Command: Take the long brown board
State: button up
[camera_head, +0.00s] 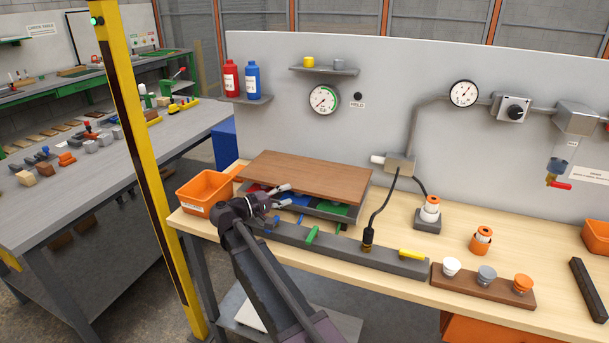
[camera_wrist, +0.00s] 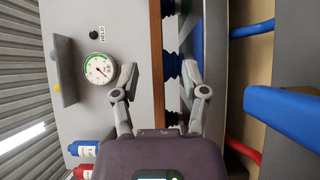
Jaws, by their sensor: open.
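The long brown board (camera_head: 306,174) lies flat above a grey tray on the workbench, in front of the grey back panel. In the wrist view its edge shows as a narrow brown strip (camera_wrist: 156,60) running up and down the picture. My gripper (camera_head: 284,195) is at the board's front left side in the head view. In the wrist view my gripper (camera_wrist: 159,72) is open, with one finger on each side of the strip. Gaps show between both fingers and the board. I cannot tell how far the fingertips reach over it.
The grey tray (camera_head: 340,213) under the board has blue, red and green areas. Dark supports (camera_wrist: 172,66) show under the board. An orange bin (camera_head: 209,190) stands to the left. A grey bar (camera_head: 340,247) lies along the bench front. A black cable (camera_head: 380,212) hangs to the right.

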aim_at(296, 190)
jog(key=shift+w+d, duration=0.2)
jog(key=shift+d, duration=0.1)
jog(key=shift+x, duration=2.45)
jog(key=shift+r, duration=0.15)
grip_shut()
